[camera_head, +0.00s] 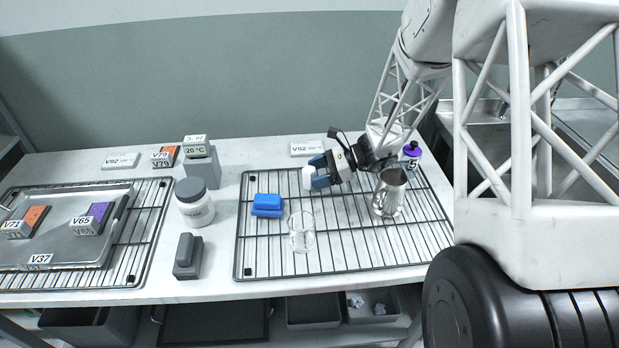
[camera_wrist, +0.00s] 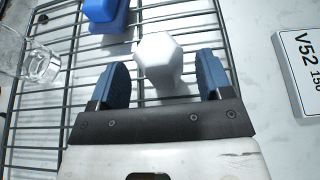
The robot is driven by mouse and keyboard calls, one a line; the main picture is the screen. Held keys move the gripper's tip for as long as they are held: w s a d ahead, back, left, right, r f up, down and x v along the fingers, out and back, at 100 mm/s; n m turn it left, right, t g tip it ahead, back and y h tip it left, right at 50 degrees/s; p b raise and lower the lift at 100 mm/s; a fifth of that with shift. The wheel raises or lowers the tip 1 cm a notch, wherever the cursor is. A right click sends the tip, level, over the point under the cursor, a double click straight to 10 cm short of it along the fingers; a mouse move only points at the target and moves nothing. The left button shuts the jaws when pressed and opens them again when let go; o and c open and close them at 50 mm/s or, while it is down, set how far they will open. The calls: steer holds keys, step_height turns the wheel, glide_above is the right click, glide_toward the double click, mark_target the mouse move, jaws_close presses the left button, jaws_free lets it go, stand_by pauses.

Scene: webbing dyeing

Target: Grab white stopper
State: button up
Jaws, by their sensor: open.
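The white stopper (camera_wrist: 158,58) has a faceted, hexagonal top in the wrist view. It stands between and slightly ahead of the two blue finger pads of my gripper (camera_wrist: 163,78), with a gap to the pad on each side. In the head view the white stopper (camera_head: 308,177) shows at the fingertips of my gripper (camera_head: 320,174), over the back of the right wire rack. My gripper is open. The stopper's lower part is hard to see.
A blue block (camera_head: 267,205) and a clear glass (camera_head: 301,231) are on the right wire rack (camera_head: 340,270), left of my gripper. A metal jug (camera_head: 389,192) stands close on the right. A V52 label block (camera_head: 307,148) lies behind the rack.

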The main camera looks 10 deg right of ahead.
mark_target(309, 169)
steer(key=shift+x, duration=1.25)
steer(key=c, duration=1)
steer(key=shift+r, duration=0.2)
steer(key=shift+r, duration=4.85)
